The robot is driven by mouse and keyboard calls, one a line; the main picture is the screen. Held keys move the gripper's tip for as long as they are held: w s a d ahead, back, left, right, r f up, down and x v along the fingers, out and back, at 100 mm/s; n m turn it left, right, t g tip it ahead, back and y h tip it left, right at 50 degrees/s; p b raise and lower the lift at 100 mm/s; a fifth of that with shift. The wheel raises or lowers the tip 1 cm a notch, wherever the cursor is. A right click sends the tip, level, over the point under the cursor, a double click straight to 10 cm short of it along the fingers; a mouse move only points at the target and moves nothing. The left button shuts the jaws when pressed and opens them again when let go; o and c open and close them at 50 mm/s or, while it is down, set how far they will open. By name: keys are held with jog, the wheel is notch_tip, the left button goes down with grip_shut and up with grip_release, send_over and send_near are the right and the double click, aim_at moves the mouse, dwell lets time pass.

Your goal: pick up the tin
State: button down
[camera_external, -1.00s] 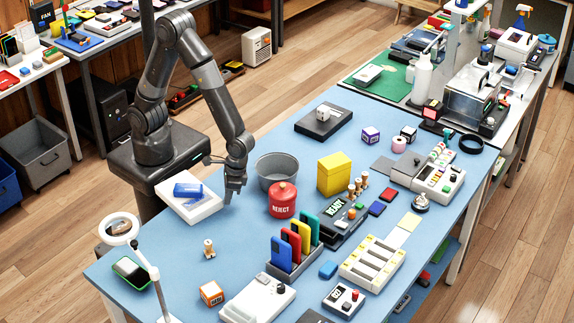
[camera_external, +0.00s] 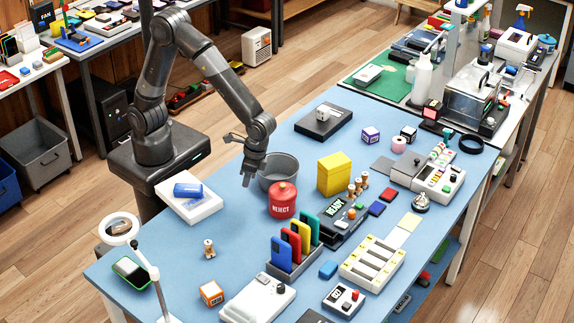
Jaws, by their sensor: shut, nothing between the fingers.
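A grey, round, open tin (camera_external: 281,172) stands on the blue table. A red lidded canister (camera_external: 282,202) marked REJECT stands just in front of it; I cannot tell which of the two the task calls the tin. My gripper (camera_external: 247,182) points down at the left side of the grey tin, with its fingers close together and empty. The wrist overlaps the grey tin's left rim in the picture. I cannot tell whether they touch.
A yellow box (camera_external: 334,175) stands right of the red canister. A rack of coloured phones (camera_external: 293,253) is in front. A white tray with a blue item (camera_external: 188,190) lies left of my gripper. The table's left front (camera_external: 185,280) is partly clear.

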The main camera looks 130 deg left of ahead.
aim_at(217, 199)
jog(key=x, duration=1)
jog(key=shift+s+r, duration=0.1)
jog(key=shift+s, duration=0.1)
jog(key=shift+s+d+r, duration=0.1)
jog(key=shift+s+d, duration=0.2)
jog(key=shift+s, duration=0.2)
jog(key=shift+s+d+r, duration=0.1)
jog(key=shift+s+d, duration=0.25)
jog(key=shift+s, duration=0.15)
jog(key=shift+s+d, duration=0.3)
jog(key=shift+s, duration=0.25)
jog(key=shift+s+d, duration=0.45)
jog(key=shift+s, duration=0.4)
jog(key=shift+s+d, duration=0.5)
jog(key=shift+s, duration=0.3)
